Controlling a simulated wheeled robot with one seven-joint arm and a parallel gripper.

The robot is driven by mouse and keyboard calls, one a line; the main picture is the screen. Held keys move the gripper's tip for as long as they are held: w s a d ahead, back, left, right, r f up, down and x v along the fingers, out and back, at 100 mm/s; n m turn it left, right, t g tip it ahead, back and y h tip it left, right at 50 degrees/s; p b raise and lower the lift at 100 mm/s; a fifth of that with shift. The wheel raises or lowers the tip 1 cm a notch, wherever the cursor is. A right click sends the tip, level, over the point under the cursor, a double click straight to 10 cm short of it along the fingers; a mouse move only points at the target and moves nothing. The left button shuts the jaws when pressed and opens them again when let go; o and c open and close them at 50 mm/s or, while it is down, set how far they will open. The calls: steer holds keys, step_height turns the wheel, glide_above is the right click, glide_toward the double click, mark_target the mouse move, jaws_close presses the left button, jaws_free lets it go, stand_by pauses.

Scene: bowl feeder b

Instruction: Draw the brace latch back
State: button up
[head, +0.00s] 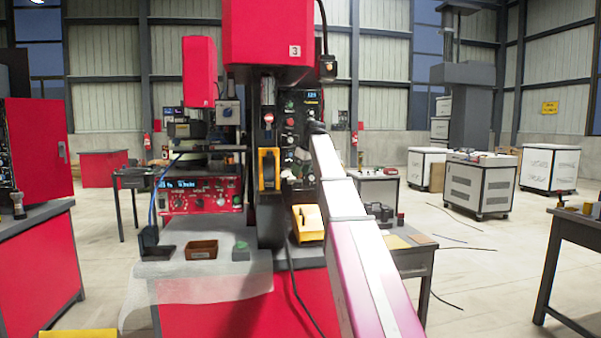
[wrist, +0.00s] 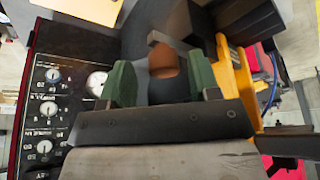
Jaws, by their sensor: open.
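My gripper (wrist: 161,75) shows in the wrist view as two green fingers set apart, with nothing clamped between them. A brown, rounded piece (wrist: 164,62) lies in the gap between the fingers, under a dark bent bar (wrist: 176,41). I cannot tell whether either is the brace latch, or whether a finger touches them. A yellow frame (wrist: 237,82) stands right of the fingers; in the head view a yellow frame (head: 268,150) is on the front of the red machine (head: 268,30). My arm hides part of the machine there, and my gripper cannot be made out.
A dark panel with dials (wrist: 48,105) lies left of the fingers; it also shows in the head view (head: 288,102). Floor at right has loose cables.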

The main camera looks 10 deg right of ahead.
steer(key=v, duration=1)
steer(key=shift+r, duration=0.3)
steer(key=shift+s+d, duration=0.1)
